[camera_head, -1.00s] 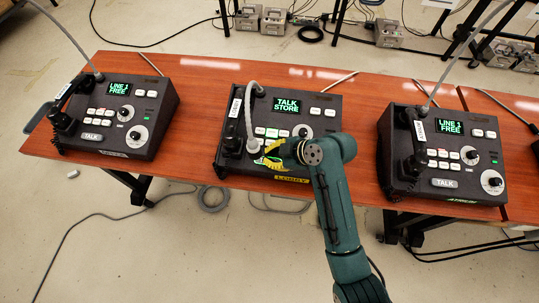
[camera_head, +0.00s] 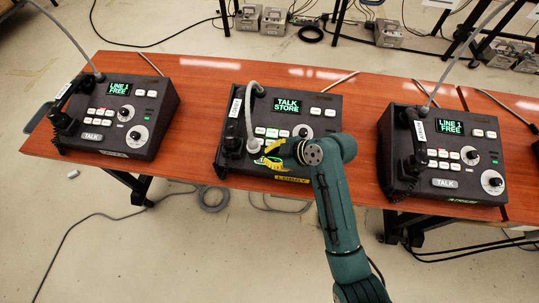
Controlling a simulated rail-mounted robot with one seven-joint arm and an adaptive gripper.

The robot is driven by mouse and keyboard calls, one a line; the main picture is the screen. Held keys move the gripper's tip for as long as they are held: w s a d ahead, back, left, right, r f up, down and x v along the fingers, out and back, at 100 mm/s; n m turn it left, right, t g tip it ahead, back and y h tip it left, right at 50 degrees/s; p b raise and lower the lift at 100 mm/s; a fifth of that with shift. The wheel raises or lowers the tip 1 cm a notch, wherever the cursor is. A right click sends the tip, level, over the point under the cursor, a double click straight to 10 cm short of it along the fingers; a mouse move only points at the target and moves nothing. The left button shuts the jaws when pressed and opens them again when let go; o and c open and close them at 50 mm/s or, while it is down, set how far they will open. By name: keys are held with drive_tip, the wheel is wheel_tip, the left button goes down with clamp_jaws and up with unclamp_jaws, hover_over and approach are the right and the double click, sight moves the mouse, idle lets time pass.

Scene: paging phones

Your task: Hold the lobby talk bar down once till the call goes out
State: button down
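The lobby phone (camera_head: 312,123) is the middle black console on the table, with a yellow label (camera_head: 292,180) on its front edge. Its green screen (camera_head: 287,105) reads "TALK STORE". My gripper (camera_head: 265,155), with yellow fingers, is over the lower left part of this console, by the place where the other phones carry their talk bar.
A left phone (camera_head: 141,132) and a right phone (camera_head: 398,190) stand on the same red-brown table (camera_head: 200,120); both screens read "LINE 1 FREE". A grey cord (camera_head: 248,110) runs over the lobby phone's left side, close to my gripper. Cables lie on the floor.

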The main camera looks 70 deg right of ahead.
drive_tip(key=r+p, duration=0.2)
drive_tip(key=a+r+p, duration=0.1)
drive_tip(key=r+p, duration=0.1)
drive_tip(key=shift+s+p, duration=0.15)
drive_tip(key=shift+p, duration=0.25)
drive_tip(key=d+p+v, duration=0.1)
drive_tip(key=v, duration=0.8)
drive_tip(key=shift+s+a+r+p, duration=0.3)
drive_tip(key=shift+a+p, duration=0.1)
drive_tip(key=shift+a, duration=0.15)
drive_tip(key=shift+w, duration=0.1)
